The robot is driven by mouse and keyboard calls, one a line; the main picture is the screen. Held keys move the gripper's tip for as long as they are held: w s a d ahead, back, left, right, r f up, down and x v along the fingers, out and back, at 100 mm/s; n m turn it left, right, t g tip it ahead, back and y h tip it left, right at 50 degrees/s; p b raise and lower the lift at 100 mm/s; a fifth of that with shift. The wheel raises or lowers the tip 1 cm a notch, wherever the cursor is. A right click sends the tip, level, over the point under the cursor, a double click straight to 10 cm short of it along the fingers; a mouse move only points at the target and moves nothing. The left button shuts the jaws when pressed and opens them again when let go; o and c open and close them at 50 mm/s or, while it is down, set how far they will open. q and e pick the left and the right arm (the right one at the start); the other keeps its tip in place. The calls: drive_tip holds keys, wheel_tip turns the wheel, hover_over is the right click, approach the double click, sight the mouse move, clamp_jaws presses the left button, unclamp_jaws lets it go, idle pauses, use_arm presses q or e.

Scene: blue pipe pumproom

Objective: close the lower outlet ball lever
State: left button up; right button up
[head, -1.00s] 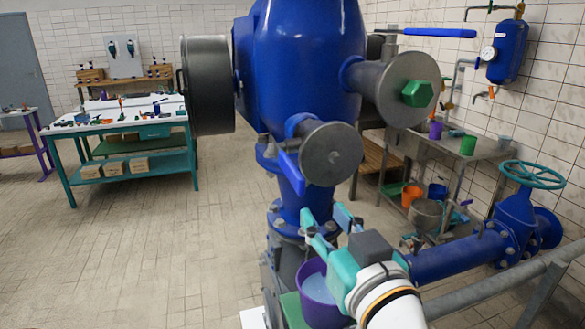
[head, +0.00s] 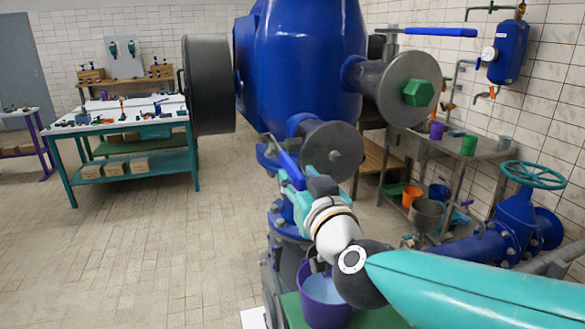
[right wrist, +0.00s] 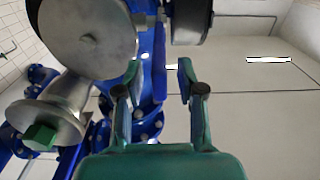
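The lower outlet ball lever (head: 287,160) is a blue handle hanging down at a slant, left of the grey round flange of the lower outlet (head: 332,152). My right gripper (head: 292,180) is just below and at the lever in the head view, partly hidden by its own wrist. In the right wrist view the fingers of my right gripper (right wrist: 158,72) stand apart, and the blue lever (right wrist: 159,84) shows in the gap between them. I see no clear contact. The grey flange (right wrist: 88,34) also shows at the upper left there. My left gripper is out of view.
A purple bucket (head: 322,310) with pale liquid stands on a green surface below my right wrist. A larger outlet with a green hex plug (head: 418,93) and another blue lever (head: 440,32) sit above right. The tiled floor at left is clear.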

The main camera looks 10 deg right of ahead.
sight(293, 164)
drive_tip(key=shift+w+a, duration=0.2)
drive_tip(key=shift+w, duration=0.9)
drive_tip(key=shift+w+a, duration=0.2)
drive_tip(key=shift+w, duration=0.85)
clamp_jaws()
